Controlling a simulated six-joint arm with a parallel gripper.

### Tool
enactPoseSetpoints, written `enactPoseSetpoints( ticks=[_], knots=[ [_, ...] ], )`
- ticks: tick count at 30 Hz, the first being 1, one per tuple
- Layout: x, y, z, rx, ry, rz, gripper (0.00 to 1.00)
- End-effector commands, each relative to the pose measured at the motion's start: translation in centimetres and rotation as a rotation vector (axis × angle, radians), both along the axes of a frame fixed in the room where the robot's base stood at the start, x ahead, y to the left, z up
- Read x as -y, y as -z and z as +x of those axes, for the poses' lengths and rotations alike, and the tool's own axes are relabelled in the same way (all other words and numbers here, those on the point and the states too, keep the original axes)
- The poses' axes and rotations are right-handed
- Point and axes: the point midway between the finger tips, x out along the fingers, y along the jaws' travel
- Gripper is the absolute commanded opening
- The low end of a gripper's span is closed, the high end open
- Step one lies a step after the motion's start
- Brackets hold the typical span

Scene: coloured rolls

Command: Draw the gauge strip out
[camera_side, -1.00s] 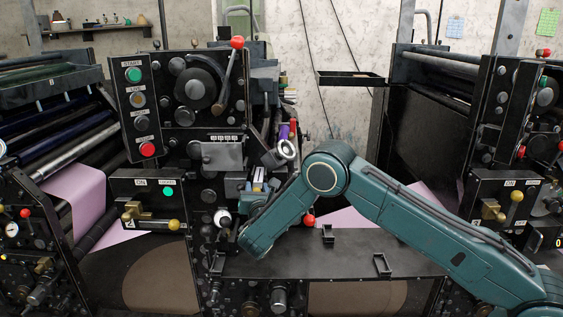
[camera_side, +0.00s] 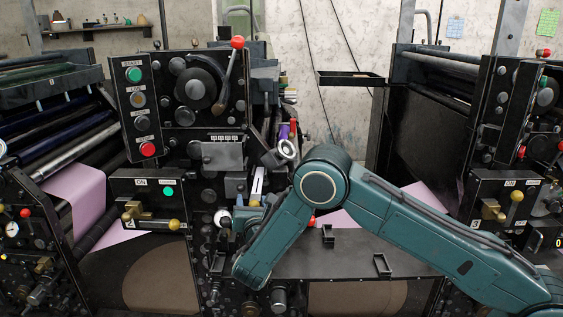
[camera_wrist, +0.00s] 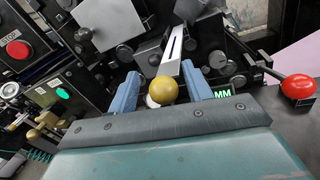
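The pale gauge strip (camera_wrist: 176,42) with a dark lengthwise slot stands in the machine, ahead of my gripper in the wrist view. In the side view it shows as a narrow light piece (camera_side: 257,183) above my wrist. A yellow ball knob (camera_wrist: 163,90) sits in front of the strip's lower end; whether it is joined to the strip is hidden. My gripper (camera_wrist: 158,72) has its two blue fingers apart, one on each side of the knob, with visible gaps.
The red STOP button (camera_wrist: 18,49) is at the left. A dark shelf (camera_side: 350,262) with small brackets lies below my arm.

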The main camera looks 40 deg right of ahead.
Motion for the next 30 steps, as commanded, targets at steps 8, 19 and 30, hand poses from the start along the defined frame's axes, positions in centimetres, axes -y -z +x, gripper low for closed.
enactPoseSetpoints(
  ticks=[8, 19, 30],
  knots=[
    [0.2, 0.0, 0.0, 0.0, 0.004, -0.002, 0.48],
    [-0.7, 0.0, -1.3, -0.003, 0.004, -0.003, 0.48],
    [-3.3, 0.0, -5.0, -0.005, 0.0, 0.0, 0.48]
  ],
)
